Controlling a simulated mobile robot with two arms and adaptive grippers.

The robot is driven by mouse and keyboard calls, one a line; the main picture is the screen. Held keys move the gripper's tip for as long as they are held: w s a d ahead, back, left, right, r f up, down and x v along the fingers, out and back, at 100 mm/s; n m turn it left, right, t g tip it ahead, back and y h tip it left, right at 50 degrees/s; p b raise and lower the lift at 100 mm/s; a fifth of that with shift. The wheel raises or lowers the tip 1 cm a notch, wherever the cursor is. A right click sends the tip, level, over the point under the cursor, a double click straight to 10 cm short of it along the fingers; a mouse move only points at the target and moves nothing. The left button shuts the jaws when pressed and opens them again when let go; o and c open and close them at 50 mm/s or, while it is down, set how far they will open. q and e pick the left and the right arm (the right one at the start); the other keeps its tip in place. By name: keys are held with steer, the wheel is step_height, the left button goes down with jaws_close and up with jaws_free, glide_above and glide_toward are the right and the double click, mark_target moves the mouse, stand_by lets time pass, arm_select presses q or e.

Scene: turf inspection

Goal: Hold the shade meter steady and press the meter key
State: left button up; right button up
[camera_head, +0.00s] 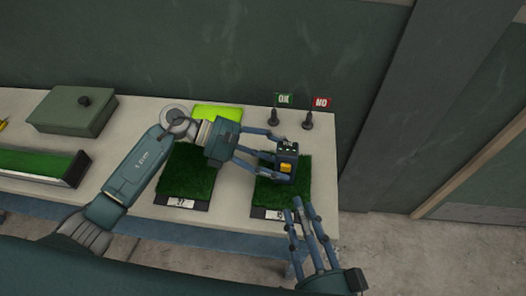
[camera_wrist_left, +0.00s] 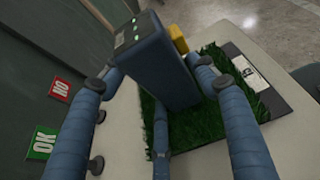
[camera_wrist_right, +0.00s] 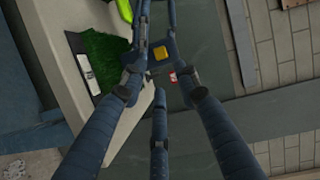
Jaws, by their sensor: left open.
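The shade meter (camera_head: 287,155) is a dark blue box with a yellow meter key (camera_head: 286,168) on its near side. It appears upright on or just above the right turf sample (camera_head: 302,190). My left gripper (camera_head: 276,152) is open, with its fingers around the meter; in the left wrist view the fingers flank the meter (camera_wrist_left: 160,62) and the key (camera_wrist_left: 179,39) faces away. My right gripper (camera_head: 303,212) is open and empty, nearer the front, apart from the meter. The right wrist view shows the key (camera_wrist_right: 159,53) beyond its spread fingers.
A second turf sample (camera_head: 187,178) lies to the left on the table, with a yellow-green sheet (camera_head: 218,112) behind it. Green OK (camera_head: 284,99) and red NO (camera_head: 322,103) flags stand at the back. A green box (camera_head: 73,110) and a turf tray (camera_head: 40,165) are farther left.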

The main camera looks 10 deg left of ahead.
arm_select(q)
steer(key=shift+x, duration=0.9)
steer(key=shift+c, duration=0.3)
steer(key=c, duration=0.8)
steer(key=shift+c, duration=0.9)
arm_select(e)
jaws_close()
